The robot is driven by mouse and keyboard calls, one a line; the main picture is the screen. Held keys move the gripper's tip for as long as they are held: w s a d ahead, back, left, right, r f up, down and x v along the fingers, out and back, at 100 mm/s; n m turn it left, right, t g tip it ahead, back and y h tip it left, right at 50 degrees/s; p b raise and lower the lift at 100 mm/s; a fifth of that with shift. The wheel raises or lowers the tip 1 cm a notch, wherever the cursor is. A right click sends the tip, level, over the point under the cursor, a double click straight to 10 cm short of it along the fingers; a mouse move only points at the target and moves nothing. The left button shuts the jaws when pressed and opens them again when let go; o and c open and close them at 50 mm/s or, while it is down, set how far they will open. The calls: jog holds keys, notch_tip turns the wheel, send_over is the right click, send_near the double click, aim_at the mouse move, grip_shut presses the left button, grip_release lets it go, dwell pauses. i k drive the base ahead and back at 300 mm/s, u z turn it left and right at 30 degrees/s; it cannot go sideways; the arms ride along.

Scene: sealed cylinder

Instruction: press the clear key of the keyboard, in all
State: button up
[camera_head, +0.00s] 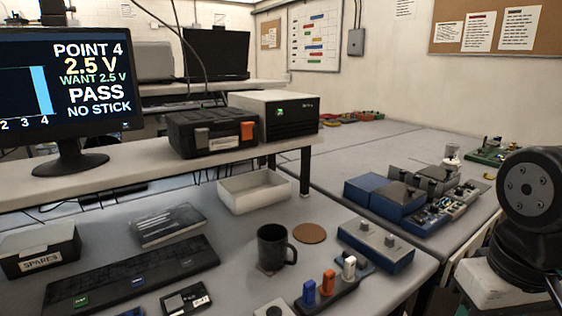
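The black keyboard (190,262) lies on the near bench, lower left, running from lower left to upper right. A green key (81,300) is near its left end, and a blue key (137,281) sits nearer the middle. Another small marked key (180,262) is farther right. Their labels are too small to read, so I cannot tell which is the clear key. The monitor (65,85) at upper left reads POINT 4, 2.5 V, WANT 2.5 V, PASS, NO STICK. My arm shows at the right edge; my gripper is out of view.
A dark mug (272,247) stands right of the keyboard. Beyond the keyboard lies a dark flat case (166,225); a SPARES box (38,248) is at left. A holder (335,292) with blue, orange and white sticks and a blue box (375,245) are right of the mug.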

aim_at(187, 262)
jog(key=u, duration=1.4)
